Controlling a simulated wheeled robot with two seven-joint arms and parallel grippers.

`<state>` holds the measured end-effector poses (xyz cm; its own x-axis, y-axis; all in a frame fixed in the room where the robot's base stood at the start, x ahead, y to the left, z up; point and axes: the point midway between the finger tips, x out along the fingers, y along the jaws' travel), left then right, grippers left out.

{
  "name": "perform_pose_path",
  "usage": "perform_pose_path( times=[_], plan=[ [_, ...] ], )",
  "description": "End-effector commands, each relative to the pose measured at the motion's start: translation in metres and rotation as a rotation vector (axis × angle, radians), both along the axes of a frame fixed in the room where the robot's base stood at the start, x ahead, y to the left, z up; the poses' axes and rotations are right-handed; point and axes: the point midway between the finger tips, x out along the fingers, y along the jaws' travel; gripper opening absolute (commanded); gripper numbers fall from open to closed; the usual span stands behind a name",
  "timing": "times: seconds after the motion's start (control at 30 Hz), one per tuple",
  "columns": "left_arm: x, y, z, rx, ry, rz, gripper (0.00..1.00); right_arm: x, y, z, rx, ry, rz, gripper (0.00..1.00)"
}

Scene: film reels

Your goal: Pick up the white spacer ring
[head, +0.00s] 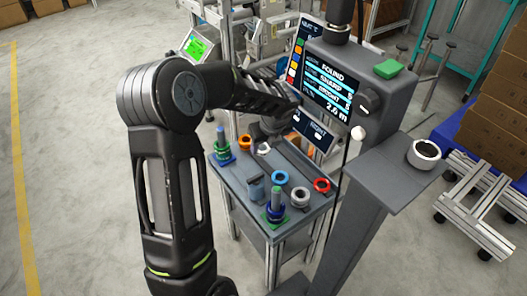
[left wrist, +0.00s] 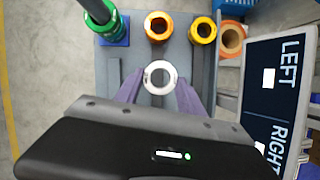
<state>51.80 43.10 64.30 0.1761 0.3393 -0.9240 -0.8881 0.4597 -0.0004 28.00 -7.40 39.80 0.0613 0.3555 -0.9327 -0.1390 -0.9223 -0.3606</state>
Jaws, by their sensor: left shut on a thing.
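A white spacer ring (left wrist: 160,77) sits between the two fingertips of my left gripper (left wrist: 160,88) in the left wrist view. The fingers are closed on its left and right sides. In the head view a white ring (head: 262,148) shows just below my left gripper (head: 272,130), over the far part of the grey table (head: 240,188). The arm hides part of the gripper there. I cannot tell whether the ring touches the table. Another pale ring (head: 300,196) lies nearer on the table. My right gripper is not in view.
A green spindle on a blue base (head: 222,152) stands at the table's left, another spindle (head: 275,205) at its front. A display (head: 330,78) and a grey stand with a white ring (head: 424,152) are at the right.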

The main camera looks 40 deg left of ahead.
Motion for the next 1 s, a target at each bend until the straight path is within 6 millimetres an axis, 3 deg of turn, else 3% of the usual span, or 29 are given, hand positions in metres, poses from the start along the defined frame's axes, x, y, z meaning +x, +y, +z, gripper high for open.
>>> perform_pose_path(
  times=[0.1,0.27,1.0],
  plan=[
    [0.001,0.0,0.027,0.0,-0.004,0.0,0.06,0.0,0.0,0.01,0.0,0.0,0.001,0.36],
    [0.001,0.0,0.043,0.0,-0.001,0.0,0.06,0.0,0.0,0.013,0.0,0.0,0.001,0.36],
    [0.0,0.0,0.046,0.0,0.0,0.0,0.06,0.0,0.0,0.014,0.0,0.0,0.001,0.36]
  ],
)
